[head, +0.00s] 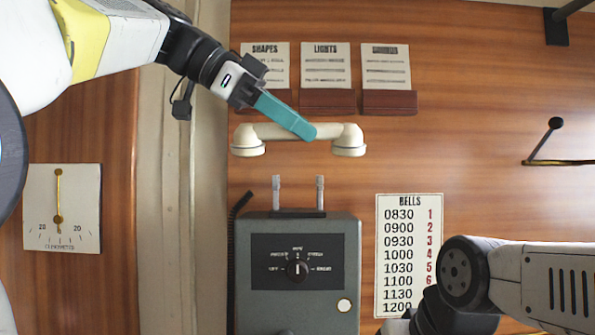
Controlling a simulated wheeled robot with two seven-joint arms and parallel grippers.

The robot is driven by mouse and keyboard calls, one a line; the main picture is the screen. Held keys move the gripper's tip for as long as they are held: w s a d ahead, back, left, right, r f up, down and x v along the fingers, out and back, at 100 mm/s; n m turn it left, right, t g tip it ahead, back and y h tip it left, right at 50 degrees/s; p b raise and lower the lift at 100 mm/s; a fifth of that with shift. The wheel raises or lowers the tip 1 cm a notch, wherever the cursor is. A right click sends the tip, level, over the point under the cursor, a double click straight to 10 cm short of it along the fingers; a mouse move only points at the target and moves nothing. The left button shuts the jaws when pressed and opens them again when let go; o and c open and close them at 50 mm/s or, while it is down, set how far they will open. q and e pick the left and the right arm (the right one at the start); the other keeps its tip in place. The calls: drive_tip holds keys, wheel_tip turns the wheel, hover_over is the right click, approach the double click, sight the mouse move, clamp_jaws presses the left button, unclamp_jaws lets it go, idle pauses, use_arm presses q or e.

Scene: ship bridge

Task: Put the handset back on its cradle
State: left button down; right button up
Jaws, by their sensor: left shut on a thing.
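The cream handset (347,138) is level in the head view, its two rounded ends facing down. My left gripper (298,126) has teal fingers shut on the middle of its handle. The handset is apart from the cradle (298,194), whose two upright pale prongs stand on top of the grey telephone box (257,250) below it. The prongs lie between the handset's two ends as seen here. My right arm comes in at the lower right; its gripper's fingers are not visible.
The box front has a dial (297,268), and a dark coiled cord (234,240) hangs at its left. A bells sign (408,230) is right of the box. Three cards with brown holders (328,100) are above the handset. An inclinometer (62,207) is at left.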

use_arm(q)
drive_tip(key=w, duration=0.8)
drive_tip(key=shift+w+f, duration=0.2)
drive_tip(key=shift+f, duration=0.8)
drive_tip(key=shift+w+f, duration=0.15)
drive_tip(key=shift+f, duration=0.85)
drive_tip(key=shift+w+f, duration=0.2)
drive_tip(key=shift+f, duration=0.8)
drive_tip(key=shift+r+g, duration=0.15)
drive_tip(key=shift+g, duration=0.25)
drive_tip(key=shift+w+r+n+g, duration=0.1)
drive_tip(key=shift+w+n+g, duration=0.15)
drive_tip(key=shift+n+g, duration=0.5)
drive_tip(key=shift+f, duration=0.6)
